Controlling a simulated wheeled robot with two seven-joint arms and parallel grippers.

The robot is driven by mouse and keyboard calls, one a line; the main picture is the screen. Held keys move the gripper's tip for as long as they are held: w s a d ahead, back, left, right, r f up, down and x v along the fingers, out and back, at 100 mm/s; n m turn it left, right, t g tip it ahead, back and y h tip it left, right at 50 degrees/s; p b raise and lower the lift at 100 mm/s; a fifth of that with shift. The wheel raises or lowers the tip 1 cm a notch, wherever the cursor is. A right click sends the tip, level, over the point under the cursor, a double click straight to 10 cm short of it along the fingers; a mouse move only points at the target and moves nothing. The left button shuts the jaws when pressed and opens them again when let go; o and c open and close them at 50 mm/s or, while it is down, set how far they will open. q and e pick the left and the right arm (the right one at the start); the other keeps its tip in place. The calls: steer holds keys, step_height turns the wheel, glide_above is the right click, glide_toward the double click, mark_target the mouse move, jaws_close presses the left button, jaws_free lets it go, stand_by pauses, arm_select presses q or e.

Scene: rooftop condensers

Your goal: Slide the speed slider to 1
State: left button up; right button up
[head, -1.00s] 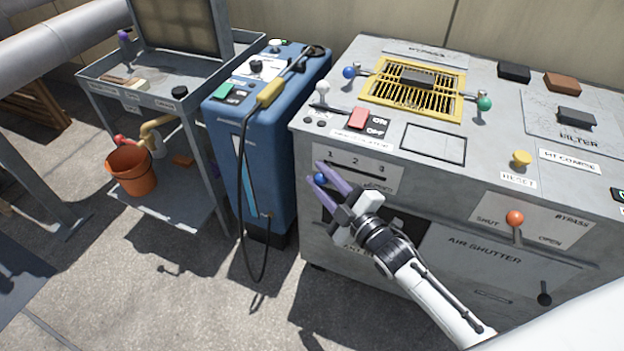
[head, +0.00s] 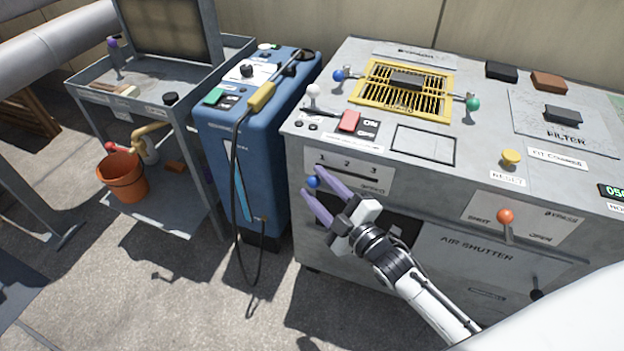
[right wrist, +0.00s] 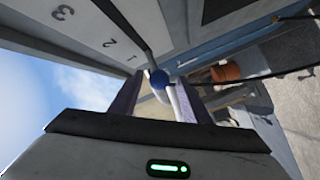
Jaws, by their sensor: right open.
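The speed slider's blue knob (head: 313,182) stands out from the front of the grey cabinet, just below and slightly left of the printed 1 on the speed panel (head: 380,176). The numerals 1, 2 and 3 run left to right there. My right gripper (head: 311,182) is open, with its purple fingers spread on either side of the knob. In the right wrist view, the knob (right wrist: 159,78) shows between the two fingers, with a gap on each side. My left gripper is out of view.
A red switch (head: 349,121) and a white-knobbed lever (head: 313,91) are on the cabinet top above the panel. The orange air shutter knob (head: 505,216) is to the right. A blue machine (head: 265,150) with a hanging cable stands close on the left.

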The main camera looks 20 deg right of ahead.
arm_select(q)
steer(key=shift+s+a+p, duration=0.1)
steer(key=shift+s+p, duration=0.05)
steer(key=shift+p, duration=0.25)
arm_select(e)
steer(key=v, duration=0.8)
arm_select(q)
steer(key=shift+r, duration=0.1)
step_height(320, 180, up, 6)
steer(key=p, duration=0.9)
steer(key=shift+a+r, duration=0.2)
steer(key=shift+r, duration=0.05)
arm_select(e)
steer(key=s+a+f+m+g, duration=0.2)
steer(key=s+a+m+g, duration=0.1)
steer(key=s, duration=0.5)
steer(key=s+a+f+m+g+h, duration=0.1)
steer(key=s+a+f+m+g, duration=0.2)
steer(key=s+m+g, duration=0.3)
steer(key=s+a+m, duration=0.1)
steer(key=s+m, duration=0.1)
steer(key=s, duration=0.1)
steer(key=shift+m, duration=0.3)
